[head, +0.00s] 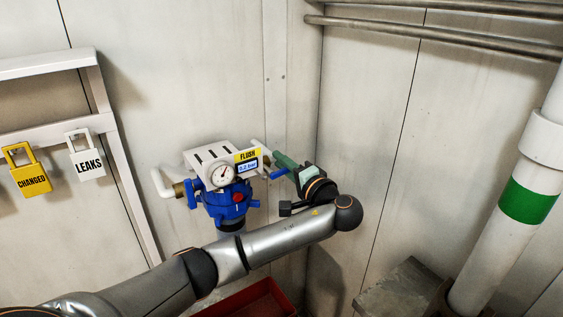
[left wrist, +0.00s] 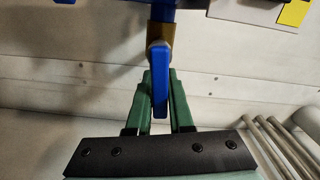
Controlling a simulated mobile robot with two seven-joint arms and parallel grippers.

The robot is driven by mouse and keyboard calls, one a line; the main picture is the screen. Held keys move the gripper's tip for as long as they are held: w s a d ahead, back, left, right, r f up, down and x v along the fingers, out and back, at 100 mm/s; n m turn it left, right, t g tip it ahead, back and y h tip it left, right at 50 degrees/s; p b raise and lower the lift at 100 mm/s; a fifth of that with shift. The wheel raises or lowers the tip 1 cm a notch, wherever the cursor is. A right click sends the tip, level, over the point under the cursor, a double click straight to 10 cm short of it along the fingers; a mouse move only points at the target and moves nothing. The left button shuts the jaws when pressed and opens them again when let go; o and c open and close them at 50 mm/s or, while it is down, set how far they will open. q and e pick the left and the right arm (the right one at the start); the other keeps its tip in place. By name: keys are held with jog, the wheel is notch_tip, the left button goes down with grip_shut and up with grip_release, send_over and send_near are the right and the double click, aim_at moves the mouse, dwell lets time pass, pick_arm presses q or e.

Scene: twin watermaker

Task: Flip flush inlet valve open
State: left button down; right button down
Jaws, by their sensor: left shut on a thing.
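The blue lever handle (head: 278,174) of a valve is on the right side of the blue filter housing (head: 231,201), by the yellow "FLUSH" label (head: 246,156). In the left wrist view the blue lever (left wrist: 160,80) hangs from a brass valve body (left wrist: 161,38) and points toward my gripper. My left gripper (head: 281,161) has green fingers and reaches the lever from the right. In the left wrist view the left gripper (left wrist: 160,88) is shut on the lever, one finger on each side. My arm hides part of the area below the housing. My right gripper is not in view.
A pressure gauge (head: 222,176) sits on the front of the white bracket (head: 200,153). Another blue valve handle (head: 193,192) is at the left. Padlocks (head: 86,157) hang on a white rack. A white pipe with a green band (head: 527,201) stands at right. A red bin (head: 262,301) is below.

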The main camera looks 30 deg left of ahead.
pick_arm(q)
jog(key=shift+a+r, duration=0.1)
jog(key=shift+r, duration=0.15)
jog(key=f+m+p, duration=0.1)
jog(key=m+p, duration=0.1)
jog(key=shift+p, duration=0.3)
jog(key=shift+s, duration=0.1)
jog(key=c, duration=0.8)
grip_release()
jog(key=shift+s, duration=0.15)
jog(key=shift+c, duration=0.2)
